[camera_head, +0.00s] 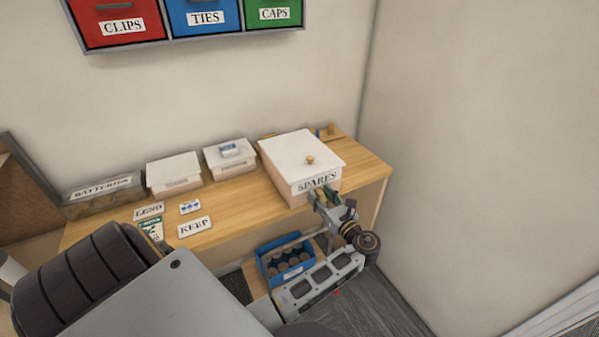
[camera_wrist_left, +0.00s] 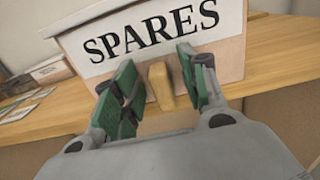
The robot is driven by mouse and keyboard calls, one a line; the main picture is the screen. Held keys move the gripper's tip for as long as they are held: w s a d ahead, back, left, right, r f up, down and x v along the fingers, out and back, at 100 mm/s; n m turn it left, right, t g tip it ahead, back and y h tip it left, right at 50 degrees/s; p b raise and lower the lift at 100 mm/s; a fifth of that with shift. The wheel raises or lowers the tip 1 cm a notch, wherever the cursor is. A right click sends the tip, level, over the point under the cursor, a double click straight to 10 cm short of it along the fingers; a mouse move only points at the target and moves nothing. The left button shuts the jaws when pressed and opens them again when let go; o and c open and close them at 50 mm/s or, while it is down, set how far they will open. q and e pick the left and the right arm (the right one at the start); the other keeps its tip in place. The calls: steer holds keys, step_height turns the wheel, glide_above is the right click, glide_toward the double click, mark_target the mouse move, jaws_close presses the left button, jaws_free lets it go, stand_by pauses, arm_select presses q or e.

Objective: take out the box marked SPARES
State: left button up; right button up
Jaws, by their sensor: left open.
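The SPARES box (camera_head: 309,155) stands at the right end of the wooden shelf top, with a pale lid and a small yellow knob on it. Its front label reads SPARES. In the left wrist view the SPARES box (camera_wrist_left: 165,40) fills the upper middle, with a wooden handle (camera_wrist_left: 160,86) below the label. My left gripper (camera_head: 327,198) is at the box's front; in the wrist view its green-padded fingers (camera_wrist_left: 155,90) are apart, one on each side of the handle. I cannot tell whether they touch it. My right gripper is not in view.
Two lidded boxes (camera_head: 173,173) (camera_head: 230,158) and a clear BATTERIES box (camera_head: 103,192) stand to the left. Cards marked LEND (camera_head: 149,211) and KEEP (camera_head: 195,226) lie in front. A blue bin (camera_head: 287,262) of round items sits lower down. A wall is close on the right.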

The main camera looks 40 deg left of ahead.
arm_select(q)
jaws_close()
steer(key=shift+r, duration=0.1)
stand_by(0.4)
steer(key=shift+r, duration=4.95)
